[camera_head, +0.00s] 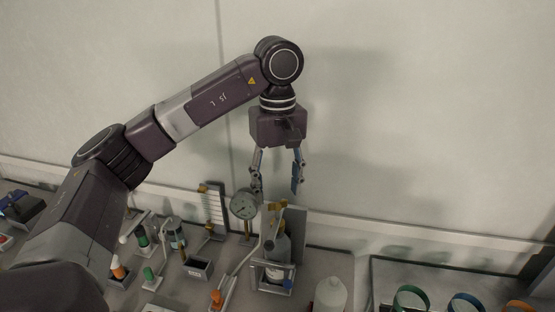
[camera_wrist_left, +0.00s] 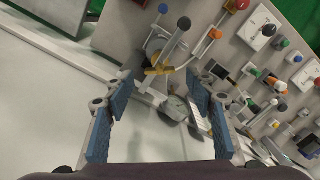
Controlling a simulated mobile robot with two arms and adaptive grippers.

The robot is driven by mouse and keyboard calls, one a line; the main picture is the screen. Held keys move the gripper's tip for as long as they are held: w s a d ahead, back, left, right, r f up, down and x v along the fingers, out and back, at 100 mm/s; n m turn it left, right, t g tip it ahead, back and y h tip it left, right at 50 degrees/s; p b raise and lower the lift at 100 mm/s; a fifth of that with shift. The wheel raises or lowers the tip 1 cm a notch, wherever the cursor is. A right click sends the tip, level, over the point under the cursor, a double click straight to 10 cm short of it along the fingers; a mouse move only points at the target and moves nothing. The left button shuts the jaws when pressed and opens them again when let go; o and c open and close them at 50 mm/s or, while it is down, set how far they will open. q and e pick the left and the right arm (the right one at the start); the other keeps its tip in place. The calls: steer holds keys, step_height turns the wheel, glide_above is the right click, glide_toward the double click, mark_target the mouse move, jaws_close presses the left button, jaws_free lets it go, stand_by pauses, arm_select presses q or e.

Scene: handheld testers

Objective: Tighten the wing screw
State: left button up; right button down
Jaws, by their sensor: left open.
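A brass-yellow piece (camera_head: 283,202) that looks like the wing screw sits at the top of a grey upright stand (camera_head: 296,225). It also shows in the left wrist view (camera_wrist_left: 158,71), beyond the gap between my fingers. My left gripper (camera_head: 276,186) points down just above the stand, with its fingers spread and nothing between them. Its blue pads show in the left wrist view (camera_wrist_left: 157,82). I cannot tell the exact height between the fingertips and the yellow piece. My right gripper is not in view.
A round dial gauge (camera_head: 243,204) stands close left of the stand. Several small testers with coloured knobs crowd the left. A white bottle (camera_head: 330,294) and a tray (camera_head: 420,266) with coloured rings are at right. The wall is behind.

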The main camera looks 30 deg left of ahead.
mark_target(277, 204)
arm_select(q)
step_height(277, 204, up, 9)
steer(key=shift+r, duration=0.15)
stand_by(0.6)
